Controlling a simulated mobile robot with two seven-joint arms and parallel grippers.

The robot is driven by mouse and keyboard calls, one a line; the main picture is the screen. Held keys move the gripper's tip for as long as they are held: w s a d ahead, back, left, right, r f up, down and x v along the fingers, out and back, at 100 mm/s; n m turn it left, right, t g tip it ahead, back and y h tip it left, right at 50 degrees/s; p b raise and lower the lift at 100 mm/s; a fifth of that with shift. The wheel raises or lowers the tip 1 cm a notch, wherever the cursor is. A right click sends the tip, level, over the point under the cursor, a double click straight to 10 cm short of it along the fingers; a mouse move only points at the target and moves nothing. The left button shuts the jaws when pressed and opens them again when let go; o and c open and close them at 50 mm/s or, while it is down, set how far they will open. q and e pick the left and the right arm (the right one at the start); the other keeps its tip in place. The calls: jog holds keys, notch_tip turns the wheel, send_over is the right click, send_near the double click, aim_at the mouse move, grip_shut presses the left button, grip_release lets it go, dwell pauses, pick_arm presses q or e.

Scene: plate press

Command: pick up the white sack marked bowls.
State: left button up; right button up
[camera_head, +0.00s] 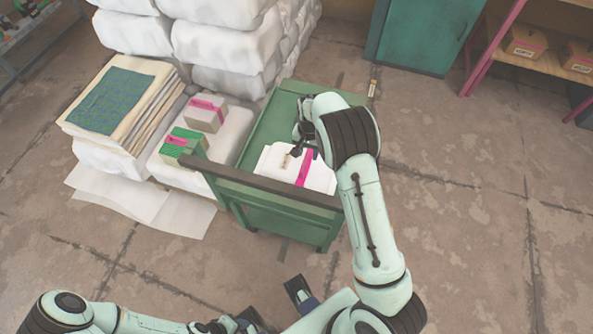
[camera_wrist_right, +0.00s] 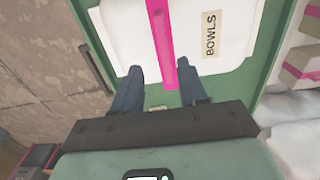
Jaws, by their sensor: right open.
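The white sack (camera_head: 318,176) with a pink band lies in the green cart in the head view. In the right wrist view the white sack (camera_wrist_right: 222,55) shows a label reading BOWLS beside the pink band. My right gripper (camera_head: 300,150) is over the sack, and the arm hides part of it.
The green cart (camera_head: 280,222) has raised walls and a dark front rail. Left of it are small boxes (camera_head: 205,113) on white sacks, folded cloths (camera_head: 110,95) and tall sack piles (camera_head: 225,45). A teal cabinet (camera_head: 425,35) stands behind. Floor at right is clear.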

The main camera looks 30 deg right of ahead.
aim_at(306, 160)
jog(key=f, duration=0.7)
jog(key=shift+w+a+f, duration=0.15)
jog(key=shift+w+a, duration=0.05)
jog(key=shift+w, duration=0.05)
grip_shut()
jog(key=shift+w, duration=0.1)
dwell(1.0)
